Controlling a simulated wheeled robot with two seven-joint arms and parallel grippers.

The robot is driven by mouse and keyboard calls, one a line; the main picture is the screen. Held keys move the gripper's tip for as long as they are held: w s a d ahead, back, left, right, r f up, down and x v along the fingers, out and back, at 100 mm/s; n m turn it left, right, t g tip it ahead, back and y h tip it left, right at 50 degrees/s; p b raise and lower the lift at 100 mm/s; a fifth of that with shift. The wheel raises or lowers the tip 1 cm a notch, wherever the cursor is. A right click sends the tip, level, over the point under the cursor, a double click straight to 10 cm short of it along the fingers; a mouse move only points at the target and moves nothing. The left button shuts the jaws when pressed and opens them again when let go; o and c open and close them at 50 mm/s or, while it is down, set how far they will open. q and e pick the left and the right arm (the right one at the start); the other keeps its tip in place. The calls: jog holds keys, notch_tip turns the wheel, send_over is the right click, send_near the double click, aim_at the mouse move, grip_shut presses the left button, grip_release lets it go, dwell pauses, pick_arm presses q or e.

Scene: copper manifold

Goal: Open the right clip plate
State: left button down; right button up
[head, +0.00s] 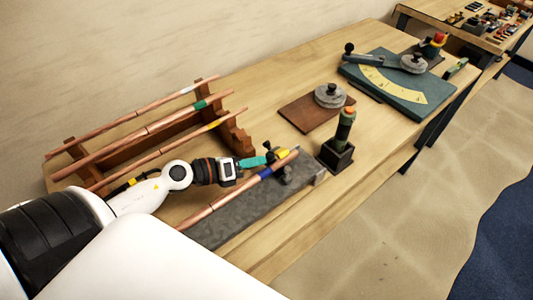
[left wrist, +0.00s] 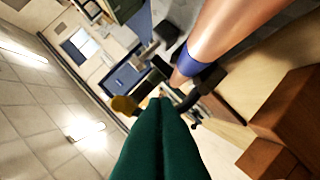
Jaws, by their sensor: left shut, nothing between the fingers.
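A copper pipe with a blue band (head: 266,172) lies along a grey slab (head: 250,206) at the table's front. Near the pipe's right end is a dark clip (head: 286,174) with a yellow part (head: 282,154) beside it. In the left wrist view the banded pipe (left wrist: 203,66) runs in from the top, with dark clip parts (left wrist: 208,82) around its end and a yellow knob (left wrist: 124,105) to the left. I cannot tell whether the clip plate is open. My left gripper (head: 264,159) has shut, empty green fingers (left wrist: 164,102), close behind the clip; contact is unclear.
A wooden rack (head: 236,136) holds several copper pipes behind my left arm. A dark holder (head: 336,156) with a green-handled tool stands right of the slab. Farther right are a brown board (head: 300,116) with a grey disc and a green angle plate (head: 400,104).

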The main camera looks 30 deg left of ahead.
aim_at(268, 153)
pick_arm(q)
jog(key=x, duration=0.3)
jog(key=shift+s+r+p, duration=0.1)
jog(key=shift+p, duration=0.3)
jog(key=shift+w+d, duration=0.15)
jog(key=shift+w, duration=0.05)
pick_arm(e)
jog(key=shift+w+a+r, duration=0.35)
jog(key=shift+a+r, duration=0.3)
